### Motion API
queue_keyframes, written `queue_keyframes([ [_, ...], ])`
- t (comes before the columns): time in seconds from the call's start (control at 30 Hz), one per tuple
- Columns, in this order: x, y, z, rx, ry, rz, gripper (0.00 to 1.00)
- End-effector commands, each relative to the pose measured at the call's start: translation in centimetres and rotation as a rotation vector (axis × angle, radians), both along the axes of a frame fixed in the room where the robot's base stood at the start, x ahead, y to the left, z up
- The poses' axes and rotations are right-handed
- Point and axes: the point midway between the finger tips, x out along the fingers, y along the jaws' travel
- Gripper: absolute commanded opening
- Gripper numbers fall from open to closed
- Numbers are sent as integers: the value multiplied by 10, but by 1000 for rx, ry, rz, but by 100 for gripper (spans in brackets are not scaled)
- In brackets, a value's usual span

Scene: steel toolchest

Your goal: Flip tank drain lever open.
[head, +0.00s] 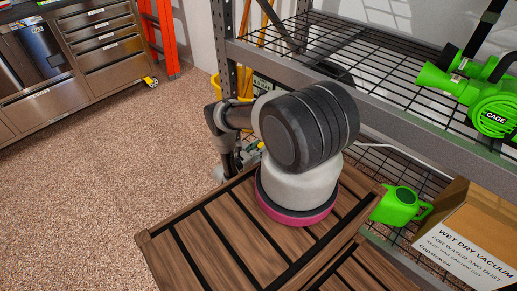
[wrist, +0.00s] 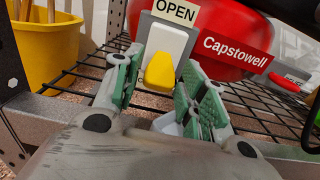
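The drain lever (wrist: 160,72) is a yellow tab on a grey-and-white plate (wrist: 172,40) in the wrist view. It projects from the lower half of the plate, away from the OPEN label (wrist: 176,11) above it. The red tank (wrist: 222,50) marked Capstowell is beside and behind the plate. My gripper (wrist: 157,66) is open, with one green-padded finger left of the lever and the other right of it. Gaps show on both sides; contact cannot be made out. In the head view my arm hides the lever, and I cannot make out the tank.
A wire shelf (wrist: 75,75) lies beneath the tank, and a yellow bucket (wrist: 48,45) is at left. In the head view a steel rack (head: 300,62) stands beyond my arm, with a wooden slatted top (head: 190,235) below. Open floor (head: 90,180) is at left.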

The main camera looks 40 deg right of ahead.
Motion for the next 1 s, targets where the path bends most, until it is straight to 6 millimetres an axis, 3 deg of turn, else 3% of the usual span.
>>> queue_keyframes([
  [0.03,0,0,0,0,0,0,26],
  [0.13,0,0,0,0,0,0,8],
  [0.17,0,0,0,0,0,0,6],
  [0.57,1,1,5,64,10,0,6],
  [1.0,0,0,26,406,56,-3,6],
])
